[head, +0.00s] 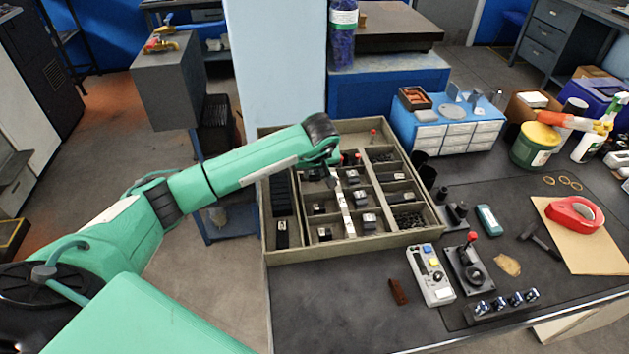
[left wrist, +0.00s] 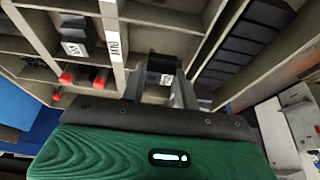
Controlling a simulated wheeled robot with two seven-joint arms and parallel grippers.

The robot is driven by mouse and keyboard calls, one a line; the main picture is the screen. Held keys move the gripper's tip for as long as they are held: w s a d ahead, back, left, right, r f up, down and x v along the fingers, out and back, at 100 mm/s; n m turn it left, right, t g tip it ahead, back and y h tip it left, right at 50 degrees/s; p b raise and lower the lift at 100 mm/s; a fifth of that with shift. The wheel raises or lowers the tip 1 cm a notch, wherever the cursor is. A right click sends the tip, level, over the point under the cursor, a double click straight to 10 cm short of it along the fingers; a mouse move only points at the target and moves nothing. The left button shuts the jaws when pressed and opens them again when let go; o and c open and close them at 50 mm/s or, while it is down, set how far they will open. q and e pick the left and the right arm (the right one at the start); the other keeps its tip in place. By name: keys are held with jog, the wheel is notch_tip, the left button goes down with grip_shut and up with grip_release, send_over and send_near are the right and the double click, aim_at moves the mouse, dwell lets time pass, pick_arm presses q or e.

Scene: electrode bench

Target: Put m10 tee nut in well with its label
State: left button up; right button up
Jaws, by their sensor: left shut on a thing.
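My left gripper (head: 333,170) is over the upper middle part of a divided tray (head: 263,225). In the left wrist view, the gripper (left wrist: 161,88) is shut on a small dark block with a white label, taken to be the m10 tee nut (left wrist: 155,66). Its label is too small to read surely. In the head view the gripper mostly hides the held nut. White labels (head: 346,215) run along a divider of the tray; one divider label (left wrist: 114,42) shows beside the held nut. Another dark labelled nut (left wrist: 75,34) sits in a neighbouring well. My right gripper is not in view.
Several wells hold dark labelled parts, such as one nut (head: 370,221). Dark blocks (head: 281,190) line the tray's left column. A grey control box (head: 431,276) and a joystick (head: 467,262) stand in front of the tray.

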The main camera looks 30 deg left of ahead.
aim_at(315, 179)
pick_arm(q)
jog(key=shift+f, duration=0.25)
notch_tip(315, 179, down, 4)
jog(key=shift+f, duration=0.1)
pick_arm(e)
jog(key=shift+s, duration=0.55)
pick_arm(q)
jog(key=shift+f, duration=0.15)
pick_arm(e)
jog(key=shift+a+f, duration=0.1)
